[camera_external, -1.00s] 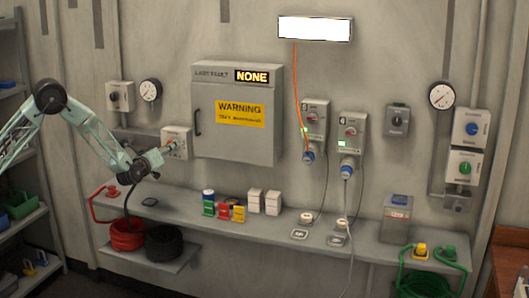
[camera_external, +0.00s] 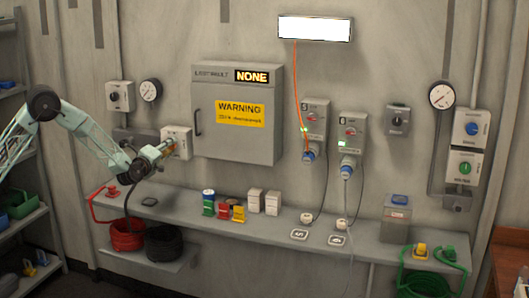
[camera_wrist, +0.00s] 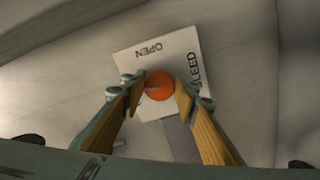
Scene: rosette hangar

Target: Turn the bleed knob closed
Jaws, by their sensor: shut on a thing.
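The bleed knob (camera_wrist: 159,86) is a round orange knob with a pale pointer line, seen in the wrist view on a white plate. The plate (camera_wrist: 186,42) carries the words OPEN and BLEED and appears tilted in that view. My gripper (camera_wrist: 160,88) has its two fingers on either side of the knob, shut on it. In the external view my gripper (camera_external: 166,148) is at the front of the white bleed box (camera_external: 184,143) on the wall, left of the grey cabinet. The knob is mostly hidden by the fingers there.
The grey cabinet (camera_external: 236,150) with a yellow warning label stands just right of the bleed box. A gauge (camera_external: 150,90) and switch box (camera_external: 120,97) are above. A shelf (camera_external: 180,205) below holds small coloured boxes; red and black coils sit lower.

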